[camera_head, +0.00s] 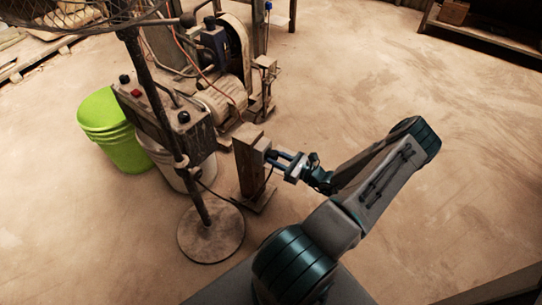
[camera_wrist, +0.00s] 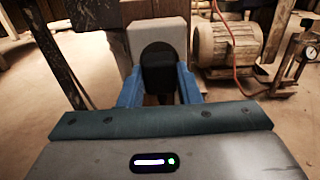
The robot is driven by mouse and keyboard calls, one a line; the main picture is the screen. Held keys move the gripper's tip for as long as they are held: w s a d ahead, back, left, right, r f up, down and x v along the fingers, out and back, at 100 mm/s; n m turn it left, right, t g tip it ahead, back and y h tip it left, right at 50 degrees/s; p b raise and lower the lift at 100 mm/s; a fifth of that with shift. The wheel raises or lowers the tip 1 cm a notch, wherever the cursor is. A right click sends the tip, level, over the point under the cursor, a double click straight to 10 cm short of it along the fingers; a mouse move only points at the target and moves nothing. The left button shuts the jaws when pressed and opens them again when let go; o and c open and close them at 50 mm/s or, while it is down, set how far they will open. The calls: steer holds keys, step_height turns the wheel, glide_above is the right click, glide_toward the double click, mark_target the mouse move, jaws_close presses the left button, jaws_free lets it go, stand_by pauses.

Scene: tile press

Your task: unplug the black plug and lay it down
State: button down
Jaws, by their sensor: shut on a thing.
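The black plug (camera_wrist: 158,68) stands between the two blue fingers of my gripper (camera_wrist: 158,84), which is shut on it, in the wrist view. Behind the plug is a pale grey socket box (camera_wrist: 136,36) with a dark rounded face. The plug lines up with that face; I cannot tell whether it is fully seated or slightly out. In the head view my gripper (camera_head: 274,158) reaches leftward to the side of a short wooden post (camera_head: 247,165). The plug there is small and mostly hidden by the fingers.
A fan stand with a round base (camera_head: 211,236) and a control box (camera_head: 165,115) are left of the post. A green bucket (camera_head: 112,130) and a machine with a motor (camera_head: 222,98) are behind. Floor to the right is clear.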

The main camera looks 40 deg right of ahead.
mark_target(277, 158)
steer(key=shift+v, duration=2.65)
